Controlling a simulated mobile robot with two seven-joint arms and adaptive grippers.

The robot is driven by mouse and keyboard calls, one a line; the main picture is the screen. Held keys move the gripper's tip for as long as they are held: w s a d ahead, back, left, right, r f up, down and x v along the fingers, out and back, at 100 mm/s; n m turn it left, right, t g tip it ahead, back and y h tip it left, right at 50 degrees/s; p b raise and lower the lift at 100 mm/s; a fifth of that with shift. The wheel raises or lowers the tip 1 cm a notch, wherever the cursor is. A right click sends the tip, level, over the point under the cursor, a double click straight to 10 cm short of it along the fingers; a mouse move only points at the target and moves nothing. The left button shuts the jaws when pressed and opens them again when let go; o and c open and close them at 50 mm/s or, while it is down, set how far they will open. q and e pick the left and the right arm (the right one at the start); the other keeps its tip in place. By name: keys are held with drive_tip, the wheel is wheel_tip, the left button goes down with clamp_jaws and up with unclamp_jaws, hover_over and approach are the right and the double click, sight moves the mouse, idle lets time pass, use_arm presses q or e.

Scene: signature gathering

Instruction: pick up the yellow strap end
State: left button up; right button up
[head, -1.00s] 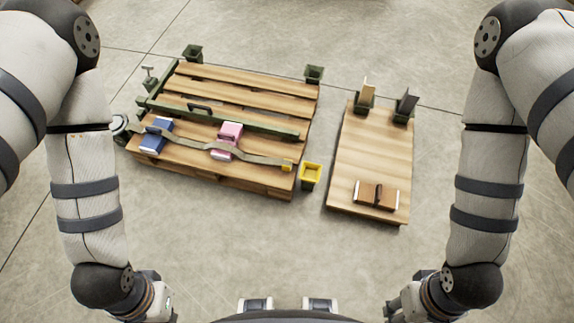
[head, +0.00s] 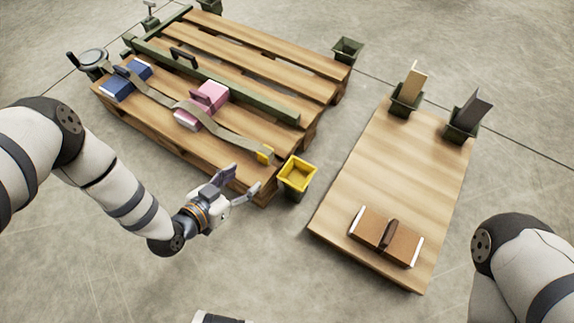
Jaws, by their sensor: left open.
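The yellow strap end (head: 265,155) lies near the front right corner of the wooden pallet (head: 176,137). It is the tip of an olive strap (head: 222,136) that runs across a blue book (head: 125,80) and a pink book (head: 202,105). My left gripper (head: 246,180) is open and empty at the pallet's front edge, just below and left of the yellow end, and looks apart from it. My right gripper is out of view; only part of my right arm shows at the lower right.
A yellow bin (head: 297,176) stands right beside the pallet corner, close to the strap end. A green bar (head: 215,80) with a handle crosses the pallet. A wooden board (head: 380,170) at the right bears a strapped brown book (head: 385,237). Bare floor lies in front.

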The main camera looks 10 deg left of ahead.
sight(262, 154)
use_arm(q)
drive_tip(key=shift+t, duration=0.5)
drive_tip(key=b+x, duration=0.2)
drive_tip(key=x, duration=0.2)
drive_tip(key=a+b+x, duration=0.1)
drive_tip(key=b+x, duration=0.1)
drive_tip(key=x, duration=0.2)
drive_tip(key=a+b+x, duration=0.1)
drive_tip(key=b+x, duration=0.1)
drive_tip(key=x, duration=0.3)
drive_tip(key=shift+w+f+b, duration=0.2)
drive_tip(key=shift+w+b, duration=0.1)
drive_tip(key=shift+w, duration=0.1)
drive_tip(key=shift+w+d, duration=0.15)
drive_tip(key=shift+w, duration=0.2)
drive_tip(key=c, duration=1.3)
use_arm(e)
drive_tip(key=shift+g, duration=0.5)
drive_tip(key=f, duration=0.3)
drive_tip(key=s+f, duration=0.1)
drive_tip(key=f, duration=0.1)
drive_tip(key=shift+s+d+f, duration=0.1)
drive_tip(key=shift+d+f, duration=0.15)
